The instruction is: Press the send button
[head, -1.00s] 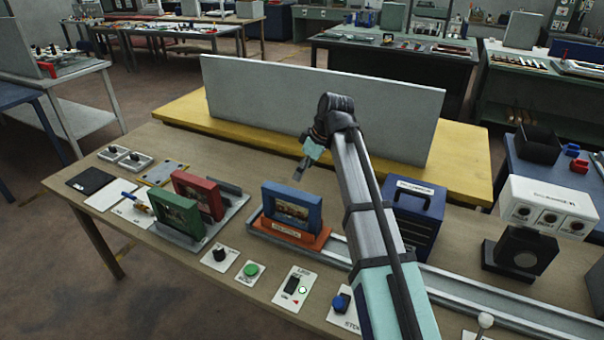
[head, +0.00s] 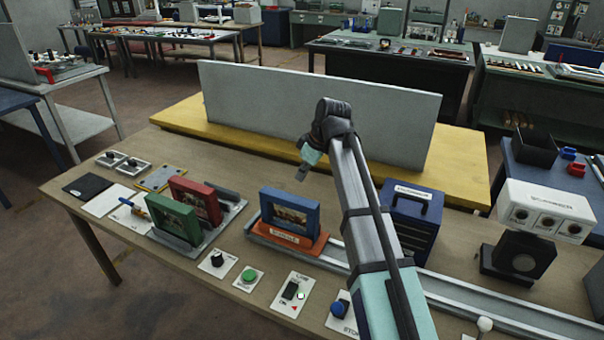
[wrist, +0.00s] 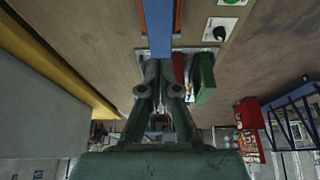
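A green round button (head: 249,275) sits on a small white plate at the table's front edge, and it also shows at the top of the wrist view (wrist: 232,2). A blue button (head: 340,309) sits on another plate further right, partly beside my arm. The small labels are mostly too blurred to read, so I cannot tell which button is marked send. My gripper (head: 302,174) hangs above the table behind the blue picture frame, apart from both buttons. In the wrist view its two fingers (wrist: 161,85) lean close together with nothing visibly held; how far they are closed is unclear.
A blue picture frame (head: 289,212) stands on an orange base on the rail. Red (head: 195,198) and green (head: 174,219) frames stand to its left. A black knob (head: 217,260) and a switch plate (head: 291,293) flank the green button. A grey panel (head: 270,105) stands behind.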

